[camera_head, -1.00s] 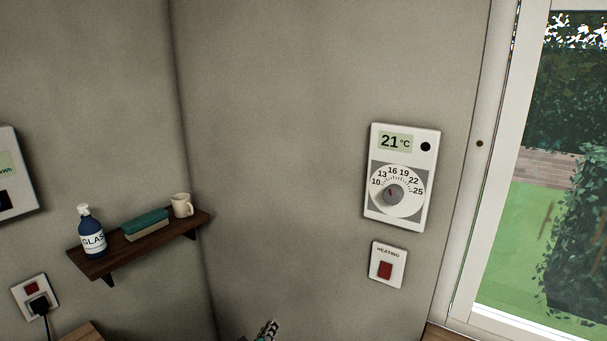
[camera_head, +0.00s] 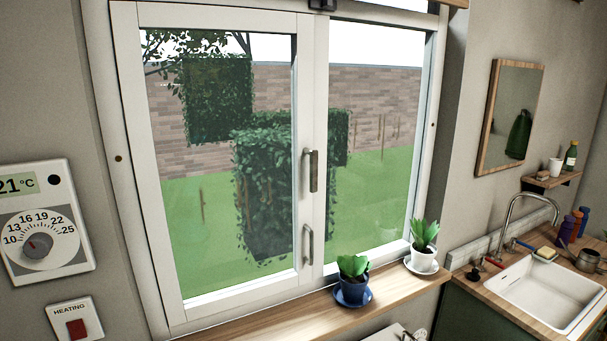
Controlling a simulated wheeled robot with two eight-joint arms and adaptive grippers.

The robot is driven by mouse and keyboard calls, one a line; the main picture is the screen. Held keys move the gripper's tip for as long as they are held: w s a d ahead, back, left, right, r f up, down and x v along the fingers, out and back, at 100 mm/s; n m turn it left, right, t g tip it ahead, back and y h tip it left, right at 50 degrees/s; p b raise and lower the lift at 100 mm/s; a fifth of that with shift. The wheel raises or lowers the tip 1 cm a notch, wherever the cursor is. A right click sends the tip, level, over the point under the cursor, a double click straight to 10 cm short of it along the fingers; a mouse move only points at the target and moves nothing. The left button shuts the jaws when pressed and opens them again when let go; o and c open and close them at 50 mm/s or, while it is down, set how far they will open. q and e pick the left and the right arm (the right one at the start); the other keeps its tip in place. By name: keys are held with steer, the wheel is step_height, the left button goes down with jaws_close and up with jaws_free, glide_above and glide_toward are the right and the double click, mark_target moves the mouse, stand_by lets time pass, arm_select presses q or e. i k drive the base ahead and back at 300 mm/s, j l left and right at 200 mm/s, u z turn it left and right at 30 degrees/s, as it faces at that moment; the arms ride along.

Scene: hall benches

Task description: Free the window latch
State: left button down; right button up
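The window (camera_head: 305,120) has a white frame and two panes. Two metal handles sit near its middle post, an upper handle (camera_head: 312,170) and a lower handle (camera_head: 308,244). Both stand roughly upright. A small dark fitting (camera_head: 322,4) sits at the top of the middle post, cut by the picture's top edge. I cannot tell which of these is the latch or whether it is jammed. The window looks closed. Neither gripper can be made out in the head view.
On the wooden sill (camera_head: 270,318) stand a blue-potted plant (camera_head: 352,288) and a white-potted plant (camera_head: 422,258). A sink (camera_head: 545,290) with tap is at right. A thermostat (camera_head: 45,225) and heating switch (camera_head: 73,325) are at left. Small unclear things show at the bottom edge.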

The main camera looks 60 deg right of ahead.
mark_target(314, 154)
steer(key=l+z, duration=0.15)
steer(key=z, duration=1.95)
